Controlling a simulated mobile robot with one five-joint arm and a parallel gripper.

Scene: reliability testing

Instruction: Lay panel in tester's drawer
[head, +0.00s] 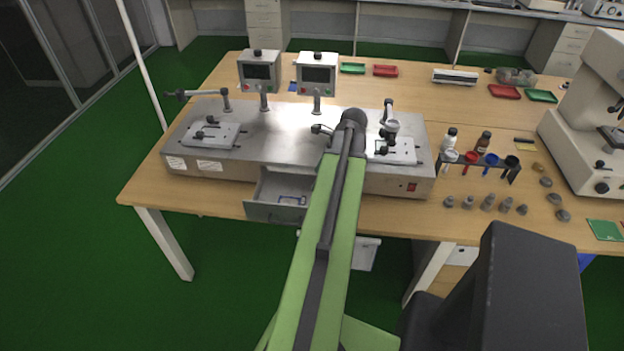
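The tester (262,133) is a long grey metal box on the wooden table, with two small screens on posts and clamp fixtures on top. Its drawer (274,212) is pulled open at the front, left of my arm. A small flat pale piece with a bluish-purple edge (292,200) lies inside the drawer; I cannot tell whether it is the panel. My green arm reaches up across the tester's front to a dark joint. My gripper does not show, and my arm hides part of the tester and possibly the drawer's right side.
Bottles and a rack of coloured cups (480,162) stand right of the tester, with several grey metal weights (488,202) before them. A white microscope (590,120) and a green card (604,230) are at the far right. Red and green trays (385,70) lie behind.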

